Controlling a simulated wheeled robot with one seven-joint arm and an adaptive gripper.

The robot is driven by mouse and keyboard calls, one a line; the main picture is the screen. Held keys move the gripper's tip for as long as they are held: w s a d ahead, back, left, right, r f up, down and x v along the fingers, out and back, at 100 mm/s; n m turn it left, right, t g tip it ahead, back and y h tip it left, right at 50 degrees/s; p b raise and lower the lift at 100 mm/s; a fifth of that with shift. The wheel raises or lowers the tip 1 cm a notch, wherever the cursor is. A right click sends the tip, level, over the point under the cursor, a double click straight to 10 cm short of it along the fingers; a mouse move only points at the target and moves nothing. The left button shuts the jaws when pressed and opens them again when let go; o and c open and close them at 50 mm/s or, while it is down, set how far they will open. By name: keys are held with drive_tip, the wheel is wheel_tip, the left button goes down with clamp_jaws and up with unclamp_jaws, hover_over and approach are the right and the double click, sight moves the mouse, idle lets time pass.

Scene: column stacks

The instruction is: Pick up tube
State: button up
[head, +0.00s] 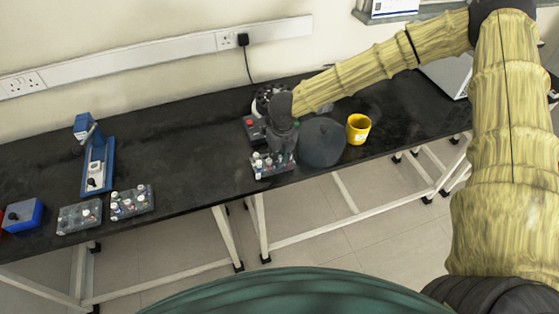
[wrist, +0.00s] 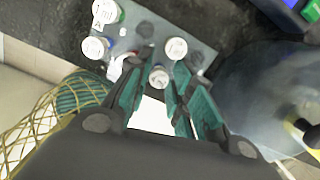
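A small rack (head: 272,172) of capped tubes stands near the front edge of the black bench in the head view. My gripper (head: 283,154) points down over its right part. In the wrist view the rack (wrist: 203,52) holds several white-capped tubes. One white-capped tube (wrist: 158,77) shows between the teal-padded fingers of my gripper (wrist: 163,75). The fingers are apart, with a gap visible around the cap. Another white-capped tube (wrist: 176,48) is just beyond the right fingertip. More tubes (wrist: 95,47) stand left of the left finger. The tube bodies are mostly hidden.
A dark translucent round object (head: 322,143) stands close right of my gripper, with a yellow mug (head: 358,129) beyond it. A device with a red button (head: 252,124) is behind. Two more racks (head: 132,202) (head: 80,216) and a blue stand (head: 98,165) are left. The bench middle-left is clear.

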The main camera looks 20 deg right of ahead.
drive_tip(key=c, duration=0.4)
drive_tip(key=shift+r, duration=0.15)
